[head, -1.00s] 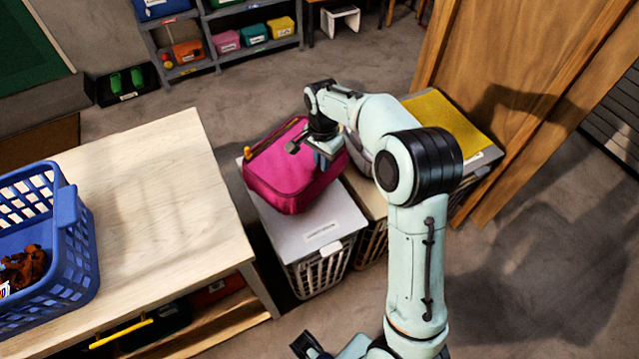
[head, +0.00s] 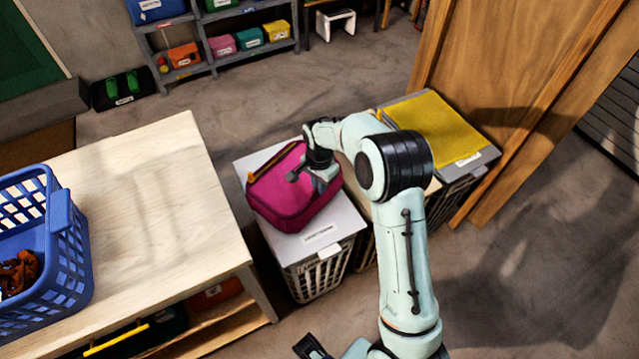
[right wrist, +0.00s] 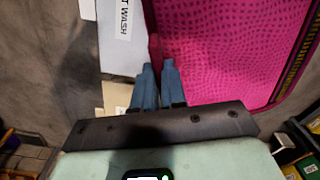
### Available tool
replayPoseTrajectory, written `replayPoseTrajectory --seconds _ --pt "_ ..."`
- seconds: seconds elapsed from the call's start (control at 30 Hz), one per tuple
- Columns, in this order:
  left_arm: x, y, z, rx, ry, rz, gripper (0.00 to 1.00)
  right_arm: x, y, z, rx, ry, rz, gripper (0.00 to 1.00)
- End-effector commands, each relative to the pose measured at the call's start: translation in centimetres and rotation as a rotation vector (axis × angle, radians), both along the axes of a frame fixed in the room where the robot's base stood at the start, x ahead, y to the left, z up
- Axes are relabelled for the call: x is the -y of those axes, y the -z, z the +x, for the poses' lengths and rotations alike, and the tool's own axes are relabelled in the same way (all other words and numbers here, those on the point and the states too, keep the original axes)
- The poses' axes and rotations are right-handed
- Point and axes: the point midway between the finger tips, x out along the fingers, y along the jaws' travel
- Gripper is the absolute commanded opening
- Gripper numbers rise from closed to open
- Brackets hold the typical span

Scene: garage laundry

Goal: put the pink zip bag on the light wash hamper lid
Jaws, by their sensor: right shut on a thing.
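The pink zip bag (head: 286,202) lies flat over the white-grey lid (head: 340,232) of the light wash hamper. It looks to be on the lid or just above it; I cannot tell full contact. My right gripper (head: 312,178) is shut on the bag's right side. In the right wrist view the fingers (right wrist: 158,68) pinch the edge of the bag (right wrist: 235,45), and the lid's label (right wrist: 124,18), partly cut to "T WASH", shows beside them. A dark piece at the bottom edge of the head view seems to be my left gripper (head: 312,347), largely cut off.
A tan-lidded hamper (head: 432,187) stands close on the right, partly behind my arm. Beyond it is a hamper with a yellow cloth (head: 430,128) on top. A wooden table (head: 150,200) with a blue basket (head: 70,250) stands at left. Wooden panels rise at right.

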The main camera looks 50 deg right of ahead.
Motion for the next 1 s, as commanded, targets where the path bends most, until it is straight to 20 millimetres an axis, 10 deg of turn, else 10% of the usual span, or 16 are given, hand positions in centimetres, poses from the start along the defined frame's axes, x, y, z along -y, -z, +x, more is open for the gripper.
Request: replayPoseTrajectory --seconds 0.1,0.2,0.57,1.0 --pt "0.0 0.2 -0.1 -0.001 0.0 0.0 1.0 0.0 0.4 0.0 0.001 0.0 0.0 0.0" --pt "0.0 0.2 0.0 0.0 0.0 0.0 1.0 0.0 0.3 0.0 0.0 0.0 0.0 0.36" --pt "0.0 -0.1 0.0 0.0 0.0 0.0 1.0 0.0 -0.3 0.0 0.001 0.0 -0.001 0.36" --pt "0.0 -1.1 0.3 0.004 0.0 0.0 1.0 0.0 -8.9 0.1 0.005 0.001 -0.002 0.36"
